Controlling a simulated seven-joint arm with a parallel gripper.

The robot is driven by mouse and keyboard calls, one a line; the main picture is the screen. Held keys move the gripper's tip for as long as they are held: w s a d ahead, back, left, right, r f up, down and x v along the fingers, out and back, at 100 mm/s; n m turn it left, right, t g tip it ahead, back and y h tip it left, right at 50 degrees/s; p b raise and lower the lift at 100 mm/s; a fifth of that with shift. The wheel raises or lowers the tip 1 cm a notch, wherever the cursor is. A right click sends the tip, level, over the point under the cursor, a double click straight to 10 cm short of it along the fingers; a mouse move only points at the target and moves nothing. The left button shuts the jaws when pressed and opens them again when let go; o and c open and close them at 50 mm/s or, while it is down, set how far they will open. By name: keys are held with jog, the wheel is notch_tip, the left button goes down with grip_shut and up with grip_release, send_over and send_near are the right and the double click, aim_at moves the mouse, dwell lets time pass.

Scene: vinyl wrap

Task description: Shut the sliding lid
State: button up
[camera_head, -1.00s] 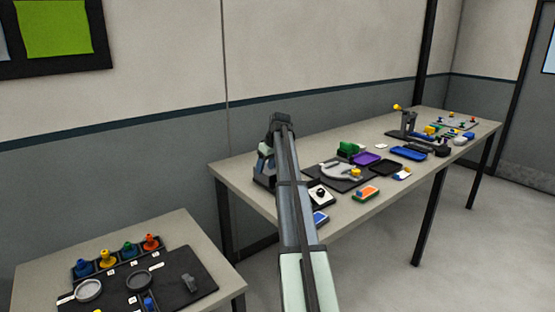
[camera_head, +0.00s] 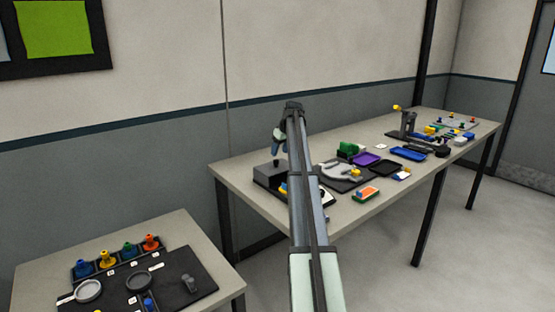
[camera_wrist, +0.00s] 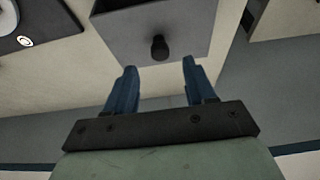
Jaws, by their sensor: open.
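A dark grey box (camera_head: 265,178) stands at the near left end of the long table, partly hidden behind my arm. In the wrist view its grey lid (camera_wrist: 185,22) carries a black knob (camera_wrist: 159,47). A dark gap shows at the top edge of that view beside the lid; how far the lid is open cannot be told. The knob also shows in the head view (camera_head: 276,163). My gripper (camera_wrist: 158,66) is open, its two blue fingers pointing toward the box with the knob between their lines, just beyond the tips. It holds nothing. In the head view my gripper (camera_head: 279,146) is just above the knob.
A dark mat with a grey curved part (camera_head: 342,171), an orange and green block (camera_head: 366,194), and purple (camera_head: 366,158) and blue trays (camera_head: 408,153) lie right of my arm. A lower table (camera_head: 40,250) with coloured knobs stands front left. The wall is close behind.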

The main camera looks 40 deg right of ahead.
aim_at(277, 160)
jog(key=shift+x, duration=2.65)
jog(key=shift+c, duration=0.4)
grip_shut()
